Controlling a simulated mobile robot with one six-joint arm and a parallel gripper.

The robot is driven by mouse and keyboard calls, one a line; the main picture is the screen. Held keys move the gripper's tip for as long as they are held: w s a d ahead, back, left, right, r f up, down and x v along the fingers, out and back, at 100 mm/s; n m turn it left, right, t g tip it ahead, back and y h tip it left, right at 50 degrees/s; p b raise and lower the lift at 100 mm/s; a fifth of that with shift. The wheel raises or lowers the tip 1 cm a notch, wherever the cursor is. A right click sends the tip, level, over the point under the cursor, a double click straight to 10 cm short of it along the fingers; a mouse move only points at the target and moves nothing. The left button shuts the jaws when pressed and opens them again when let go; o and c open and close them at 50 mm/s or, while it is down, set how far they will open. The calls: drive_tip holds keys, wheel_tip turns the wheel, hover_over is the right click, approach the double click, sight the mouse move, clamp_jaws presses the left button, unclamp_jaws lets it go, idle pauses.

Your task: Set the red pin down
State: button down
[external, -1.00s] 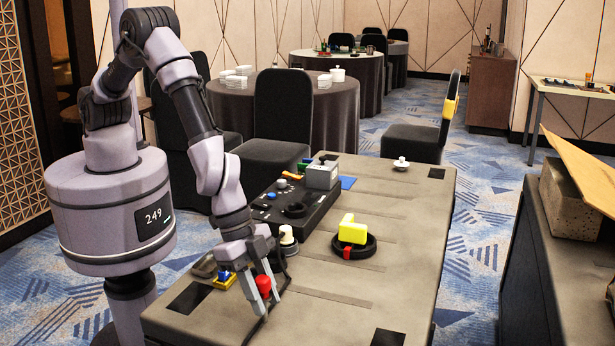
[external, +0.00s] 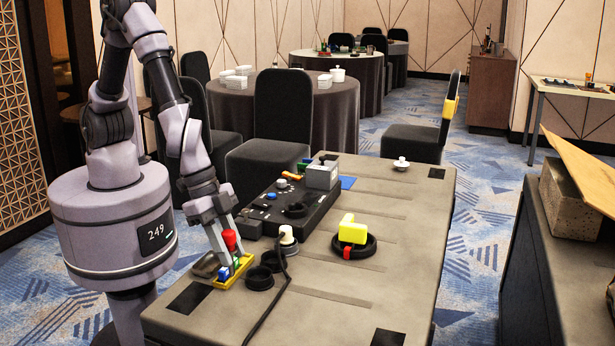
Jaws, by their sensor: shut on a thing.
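The red pin (external: 230,239) is between the fingers of my gripper (external: 230,253), which is shut on it. Its red head shows; its lower part is hidden by the fingers and the blocks. It is over or at a small yellow tray (external: 245,264) at the near left of the grey table. A blue piece (external: 225,273) and a green piece (external: 236,265) show at the tray beside my fingers. I cannot tell whether the pin touches the tray.
Black rings (external: 259,279) lie just right of the tray, beside a white knob (external: 287,234). A black cable (external: 268,313) runs toward the table's front. A black console (external: 290,208) stands behind. A yellow block (external: 351,229) sits in a black ring. The table's right side is mostly clear.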

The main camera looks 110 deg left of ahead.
drive_tip(key=w+a+n+y+p, duration=0.2)
drive_tip(key=w+a+n+p, duration=0.25)
drive_tip(key=w+a, duration=0.55)
drive_tip(key=shift+m, duration=0.25)
drive_tip(key=w+d, duration=0.1)
drive_tip(key=w, duration=0.4)
drive_tip(key=w+d+f, duration=0.1)
drive_tip(key=w, duration=0.5)
drive_tip(key=w+d+f+b, duration=0.1)
drive_tip(key=w, duration=0.5)
drive_tip(key=shift+f+b, duration=1.15)
drive_tip(key=shift+f, duration=0.7)
drive_tip(key=c, duration=1.1)
unclamp_jaws()
drive_tip(key=shift+r, duration=0.1)
drive_tip(key=shift+r, duration=0.1)
